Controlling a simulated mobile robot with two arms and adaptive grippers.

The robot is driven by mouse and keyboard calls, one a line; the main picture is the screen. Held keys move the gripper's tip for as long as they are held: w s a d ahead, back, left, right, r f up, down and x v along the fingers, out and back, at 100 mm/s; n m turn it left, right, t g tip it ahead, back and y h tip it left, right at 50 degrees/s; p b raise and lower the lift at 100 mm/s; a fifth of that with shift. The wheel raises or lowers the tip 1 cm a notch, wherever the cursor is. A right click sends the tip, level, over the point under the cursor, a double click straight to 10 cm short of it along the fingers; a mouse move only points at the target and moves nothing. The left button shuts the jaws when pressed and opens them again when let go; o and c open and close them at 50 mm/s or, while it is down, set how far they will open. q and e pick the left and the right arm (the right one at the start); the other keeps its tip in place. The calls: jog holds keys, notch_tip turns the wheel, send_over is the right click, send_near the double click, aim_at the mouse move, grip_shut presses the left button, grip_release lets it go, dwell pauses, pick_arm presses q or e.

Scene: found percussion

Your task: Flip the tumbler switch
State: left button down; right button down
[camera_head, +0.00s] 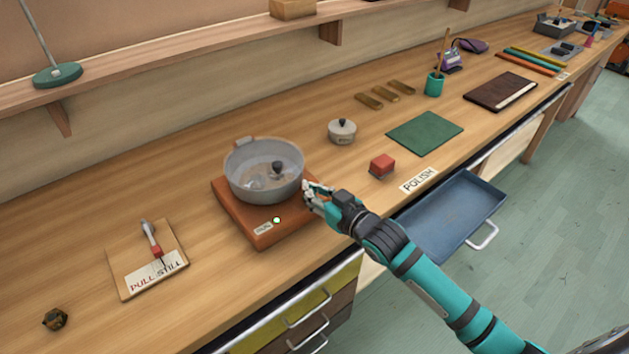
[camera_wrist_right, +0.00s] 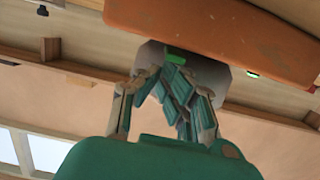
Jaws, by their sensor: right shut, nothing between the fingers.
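I cannot clearly pick out the tumbler switch. An orange-brown box (camera_head: 240,222) stands on the bench with a grey pan (camera_head: 262,188) on top. Its front edge has a small white label and a small pale round light (camera_head: 276,220). My right gripper (camera_head: 309,189) is shut and empty at the right end of this box, close by the pan; I cannot tell if it touches either. In the right wrist view the gripper (camera_wrist_right: 177,80) is by the orange box (camera_wrist_right: 230,40), with a grey part and a green strip behind the fingers. My left gripper is not in view.
A board (camera_head: 125,275) with a lever and red part lies left of the box. An open blue drawer (camera_head: 452,215) juts out in front.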

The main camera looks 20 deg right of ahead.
jog(key=shift+w+r+p, duration=0.15)
jog(key=shift+r+p, duration=1.1)
jog(key=shift+w+r+p, duration=0.1)
jog(key=shift+r+p, duration=1.15)
jog(key=r+b+v, duration=0.1)
jog(key=b+v, duration=0.1)
jog(key=v, duration=0.7)
jog(key=shift+s+b, duration=0.2)
jog(key=shift+b, duration=0.15)
